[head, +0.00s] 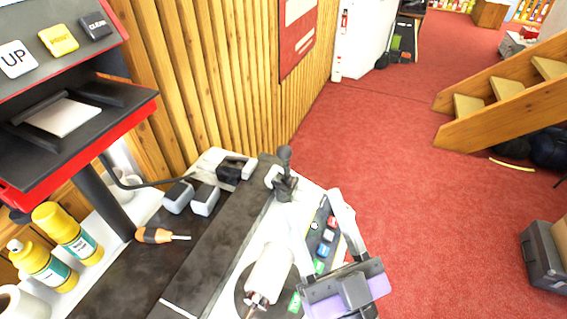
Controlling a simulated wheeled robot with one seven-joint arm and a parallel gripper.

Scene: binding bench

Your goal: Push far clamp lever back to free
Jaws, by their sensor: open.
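The far clamp lever (284,165) is a dark stick with a round black knob. It stands roughly upright at the far end of the long dark clamp bar (225,238) on the bench. My gripper (314,207) is at the right side of the bench, with its two pale fingers spread and pointing away toward the far end. It is open with nothing between the fingers. The fingertips are to the right of the lever and nearer, apart from it in the picture. The height gap cannot be told.
A dark panel with colored buttons (324,243) lies below the fingers. A white cylinder (268,272) stands near the bench's front. Grey blocks (205,200), an orange screwdriver (155,236) and yellow bottles (65,230) are left. A wooden slat wall (220,80) rises behind; red floor is open right.

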